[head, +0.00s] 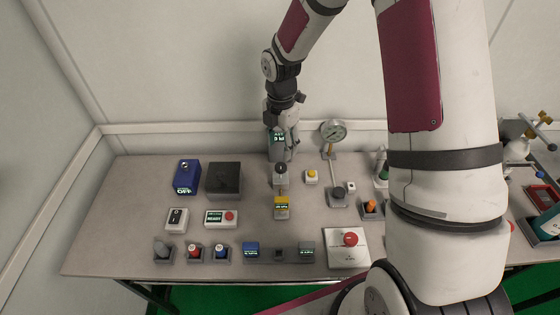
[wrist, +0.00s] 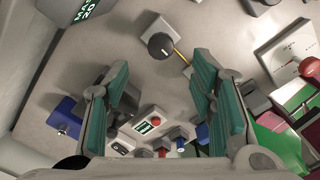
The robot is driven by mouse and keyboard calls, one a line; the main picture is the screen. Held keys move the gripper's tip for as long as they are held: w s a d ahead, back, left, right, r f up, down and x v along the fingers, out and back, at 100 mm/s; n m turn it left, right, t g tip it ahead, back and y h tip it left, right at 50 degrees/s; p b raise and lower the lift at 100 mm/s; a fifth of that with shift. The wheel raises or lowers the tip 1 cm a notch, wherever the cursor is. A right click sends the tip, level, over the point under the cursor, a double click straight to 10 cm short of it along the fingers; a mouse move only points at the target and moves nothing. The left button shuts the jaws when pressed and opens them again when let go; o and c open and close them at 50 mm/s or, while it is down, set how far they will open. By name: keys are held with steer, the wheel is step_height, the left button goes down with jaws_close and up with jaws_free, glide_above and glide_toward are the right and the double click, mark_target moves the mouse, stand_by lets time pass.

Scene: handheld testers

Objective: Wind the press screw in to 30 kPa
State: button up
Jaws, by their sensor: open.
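The likely press screw (head: 281,172) is a pale block with a round dark knob, standing at the middle of the table with a small yellow display (head: 281,207) in front of it. The display's figures are too small to read. In the wrist view, the dark knob (wrist: 161,45) has a white mark and appears beyond the fingertips, between the two fingers. My gripper (wrist: 158,65) is open, with teal pads apart and nothing between them. In the head view, my arm reaches down behind the block, and the fingers are hard to make out.
A round gauge (head: 333,131) on a stand and a yellow button box (head: 311,176) are to the right. A black box (head: 224,180) and a blue tester (head: 186,177) are to the left. Several small devices line the front, including a red-knobbed white box (head: 347,248).

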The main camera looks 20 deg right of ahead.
mark_target(281, 166)
step_height(281, 166, down, 8)
stand_by(0.4)
steer(key=c, duration=1.2)
